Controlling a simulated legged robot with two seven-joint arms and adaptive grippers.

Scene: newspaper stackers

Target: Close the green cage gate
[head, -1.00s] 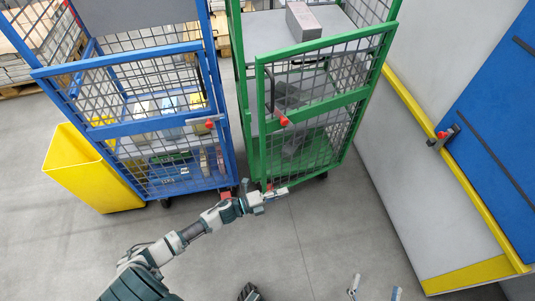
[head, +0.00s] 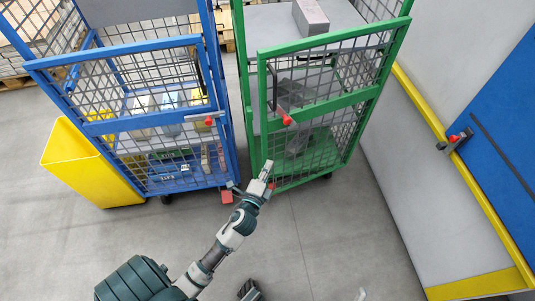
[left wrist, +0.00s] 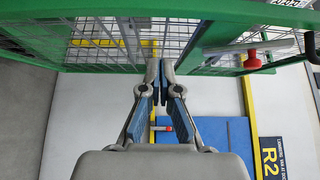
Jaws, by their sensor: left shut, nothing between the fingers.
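The green cage gate (head: 330,106) is a green frame with wire mesh, standing across the front of the green cage (head: 240,70). Its left edge shows slightly in front of the cage's left post; I cannot tell whether it is latched. A red-tipped handle (head: 287,121) is on its left side, and a red handle (left wrist: 252,60) shows in the left wrist view. My left gripper (head: 267,169) is shut and empty at the gate's lower left corner; contact is unclear. Its fingertips (left wrist: 159,72) meet in front of the green frame and mesh. Only a possible tip of my right gripper (head: 362,294) shows.
A blue cage (head: 125,128) with a red-tipped handle stands close on the left, a yellow bin (head: 85,165) beside it. A grey box (head: 310,17) is on the green cage's shelf. A wall with a yellow rail (head: 425,105) is on the right. Floor in front is clear.

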